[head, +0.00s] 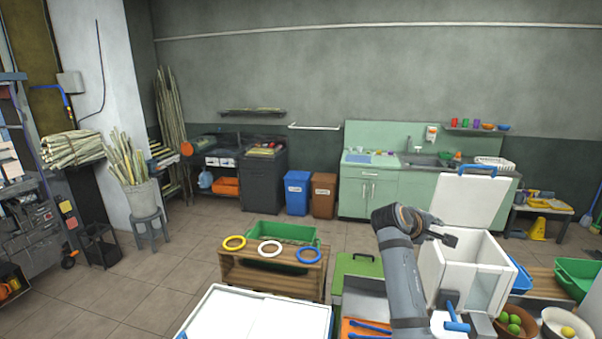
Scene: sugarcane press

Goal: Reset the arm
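My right arm (402,270) rises from the bottom of the head view, right of centre, and bends over to the right at its top. My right gripper (444,237) is small and dark, over the near left part of the open white cool box (462,267). No held object shows in it. The view is too coarse to tell whether its fingers are apart. My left gripper and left arm are not in view.
The box's raised lid (470,205) stands behind the gripper. A wooden rack (270,277) with three rings, a white-topped surface (255,318), and a green-lidded container (358,265) lie to the left. A bowl of limes (512,324) is at right. Open floor (140,285) lies further left.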

